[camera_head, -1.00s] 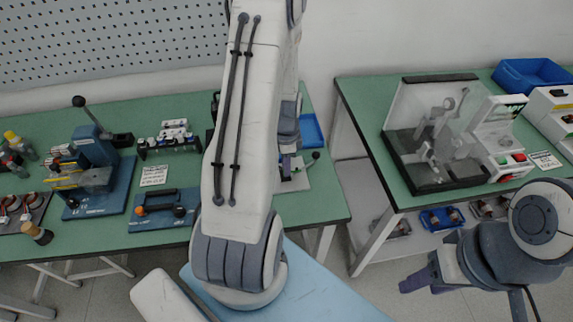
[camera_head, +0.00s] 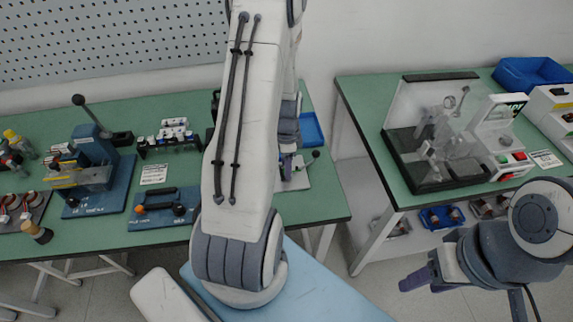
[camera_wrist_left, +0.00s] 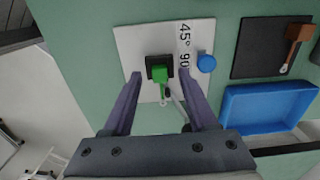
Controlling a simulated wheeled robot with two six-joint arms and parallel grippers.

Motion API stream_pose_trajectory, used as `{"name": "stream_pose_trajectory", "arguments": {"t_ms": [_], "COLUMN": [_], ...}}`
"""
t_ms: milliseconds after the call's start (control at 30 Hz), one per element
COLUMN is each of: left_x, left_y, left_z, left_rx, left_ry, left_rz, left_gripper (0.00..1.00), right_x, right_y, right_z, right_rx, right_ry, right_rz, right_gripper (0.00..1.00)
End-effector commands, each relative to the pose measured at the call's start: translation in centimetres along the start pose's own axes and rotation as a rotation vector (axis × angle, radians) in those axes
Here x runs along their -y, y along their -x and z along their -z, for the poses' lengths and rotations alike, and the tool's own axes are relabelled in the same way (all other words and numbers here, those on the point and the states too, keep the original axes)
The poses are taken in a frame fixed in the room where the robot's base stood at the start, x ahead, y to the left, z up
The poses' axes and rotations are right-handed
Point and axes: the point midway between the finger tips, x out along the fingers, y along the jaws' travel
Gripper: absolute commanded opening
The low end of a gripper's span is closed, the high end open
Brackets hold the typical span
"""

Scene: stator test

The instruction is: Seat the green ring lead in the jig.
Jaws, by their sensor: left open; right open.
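In the left wrist view, a small green ring lead (camera_wrist_left: 160,76) lies at the black block (camera_wrist_left: 153,67) of the jig, a white plate (camera_wrist_left: 133,42) marked 45° and 90. A metal ring end shows below the green part. I cannot tell whether the lead is fully down in the block. My left gripper (camera_wrist_left: 159,76) is open, with one purple finger on each side of the lead and gaps between. In the head view my left arm hides most of this jig. My right gripper (camera_head: 418,280) is open and empty, away from the tables, at the lower right.
A blue knob (camera_wrist_left: 206,63) sits on the jig's right side. A blue tray (camera_wrist_left: 268,106) and a dark pad (camera_wrist_left: 262,48) with a brown-handled lead lie to the right. A lever press (camera_head: 93,160) stands left; a clear-shielded tester (camera_head: 440,130) stands on the right table.

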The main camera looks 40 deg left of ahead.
Motion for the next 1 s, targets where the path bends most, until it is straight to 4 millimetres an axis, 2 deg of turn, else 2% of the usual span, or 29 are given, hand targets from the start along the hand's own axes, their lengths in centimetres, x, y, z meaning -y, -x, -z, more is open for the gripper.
{"name": "stream_pose_trajectory", "arguments": {"t_ms": [167,400,600,767,1000], "left_x": [0.1,0.1,0.1,0.0,0.0], "left_y": [1.9,6.8,9.6,10.4,10.4], "left_z": [0.1,0.1,0.1,0.0,0.0], "left_rx": [-0.002,-0.002,-0.001,0.0,0.0], "left_ry": [0.0,0.0,0.0,0.0,0.0], "left_rz": [0.005,0.007,0.004,0.001,0.0], "left_gripper": [0.58,0.58,0.58,0.58,0.58], "right_x": [0.0,0.0,0.0,0.0,0.0], "right_y": [-0.2,-0.4,-0.5,-0.5,-0.5], "right_z": [0.0,0.0,0.0,0.0,0.0], "right_rx": [0.0,0.0,0.0,0.0,0.0], "right_ry": [0.0,0.0,0.0,0.0,0.0], "right_rz": [0.0,0.0,0.0,0.0,0.0], "right_gripper": [0.5,0.5,0.5,0.5,0.5]}}
